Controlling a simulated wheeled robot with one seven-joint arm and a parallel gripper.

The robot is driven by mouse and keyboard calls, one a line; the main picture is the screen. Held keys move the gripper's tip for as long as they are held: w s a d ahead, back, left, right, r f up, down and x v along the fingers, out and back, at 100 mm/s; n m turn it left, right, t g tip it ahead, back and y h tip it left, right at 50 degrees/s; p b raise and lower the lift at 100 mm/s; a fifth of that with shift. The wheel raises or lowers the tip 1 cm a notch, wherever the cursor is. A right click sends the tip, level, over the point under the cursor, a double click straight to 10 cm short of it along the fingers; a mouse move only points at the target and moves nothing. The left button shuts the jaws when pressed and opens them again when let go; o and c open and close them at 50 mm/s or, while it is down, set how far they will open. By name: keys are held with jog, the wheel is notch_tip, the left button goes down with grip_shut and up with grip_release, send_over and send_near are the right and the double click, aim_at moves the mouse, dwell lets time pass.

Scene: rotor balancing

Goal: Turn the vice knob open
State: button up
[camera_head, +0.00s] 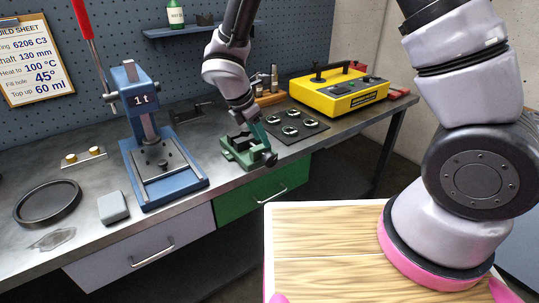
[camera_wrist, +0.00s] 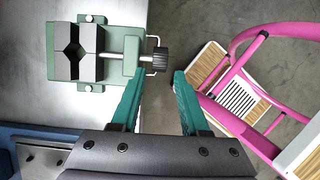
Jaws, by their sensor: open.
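The green vice (camera_head: 236,151) sits at the front edge of the workbench, and it also shows in the wrist view (camera_wrist: 50,55). Its two grey jaw blocks have V notches facing each other around a dark opening. A bar runs right from the vice to the black ribbed knob (camera_wrist: 160,61); the knob (camera_head: 270,159) sticks out past the bench edge. My gripper (camera_wrist: 159,73) has its teal fingers apart, one on each side of the knob in the picture, with clear gaps. I cannot tell how far the tips are above the knob. In the head view my gripper (camera_head: 262,140) hides part of the vice.
A blue press (camera_head: 140,100) stands left of the vice. A dark mat (camera_head: 305,128) with several metal rings and a yellow case (camera_head: 340,92) are to the right. A green drawer (camera_head: 262,190) is below.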

aim_at(269, 154)
jog(key=x, duration=0.8)
jog(key=shift+f, duration=0.25)
jog(key=shift+d, duration=0.1)
grip_shut()
